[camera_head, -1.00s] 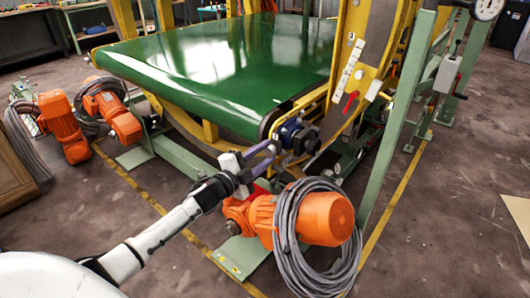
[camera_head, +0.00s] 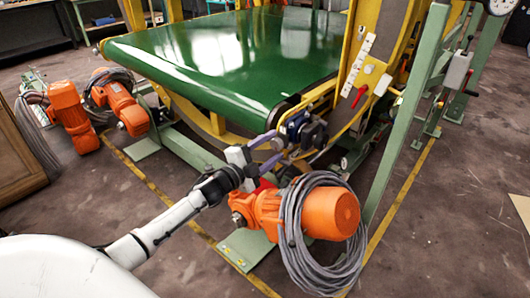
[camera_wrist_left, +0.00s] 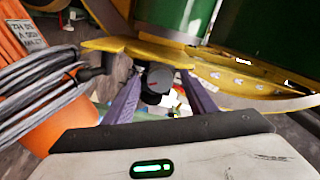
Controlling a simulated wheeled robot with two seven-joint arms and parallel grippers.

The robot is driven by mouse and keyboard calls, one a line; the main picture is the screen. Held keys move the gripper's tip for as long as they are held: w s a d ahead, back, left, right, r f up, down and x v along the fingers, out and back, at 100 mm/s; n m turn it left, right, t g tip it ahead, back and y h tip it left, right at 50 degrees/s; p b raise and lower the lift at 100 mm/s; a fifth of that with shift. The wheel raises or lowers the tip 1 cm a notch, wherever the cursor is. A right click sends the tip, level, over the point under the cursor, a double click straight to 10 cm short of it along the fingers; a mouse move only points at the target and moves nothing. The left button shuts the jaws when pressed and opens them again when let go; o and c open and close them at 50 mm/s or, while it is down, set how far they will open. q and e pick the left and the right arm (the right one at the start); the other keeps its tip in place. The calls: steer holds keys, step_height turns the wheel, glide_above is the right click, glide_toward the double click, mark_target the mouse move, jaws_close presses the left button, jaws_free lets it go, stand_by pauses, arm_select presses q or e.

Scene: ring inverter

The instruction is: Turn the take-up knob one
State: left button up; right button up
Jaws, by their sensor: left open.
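The take-up knob (camera_head: 311,133) is a dark round knob on a blue-black block at the near corner of the green belt conveyor. My left gripper (camera_head: 281,150) is open, with its two purple fingers pointing at the knob from the left. In the left wrist view, the dark knob (camera_wrist_left: 157,82) appears between the purple fingers of my left gripper (camera_wrist_left: 162,84), with visible room on both sides. I cannot tell whether the fingertips reach around it. My right gripper is in neither view.
An orange motor (camera_head: 333,213) wrapped in grey cable sits just below my left gripper. A yellow curved frame and a green post (camera_head: 405,115) stand to the right. More orange motors (camera_head: 72,115) are at the left.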

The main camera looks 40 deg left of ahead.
arm_select(q)
steer(key=s+p, duration=0.1)
steer(key=s, duration=0.9)
steer(key=shift+a, duration=0.4)
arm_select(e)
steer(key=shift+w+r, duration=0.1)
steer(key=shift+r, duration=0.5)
arm_select(q)
steer(key=s+d+f+n+g+p, duration=0.3)
steer(key=s+d+f+n, duration=0.3)
steer(key=s+d, duration=0.6)
steer(key=s+d+f+n+g+h+p, duration=0.1)
steer(key=s+d+f+n+g+p, duration=0.2)
steer(key=s+d, duration=0.9)
step_height(320, 180, down, 4)
steer(key=d+n+g, duration=0.1)
steer(key=n+g, duration=0.2)
steer(key=shift+d+p, duration=0.25)
steer(key=shift+p, duration=0.05)
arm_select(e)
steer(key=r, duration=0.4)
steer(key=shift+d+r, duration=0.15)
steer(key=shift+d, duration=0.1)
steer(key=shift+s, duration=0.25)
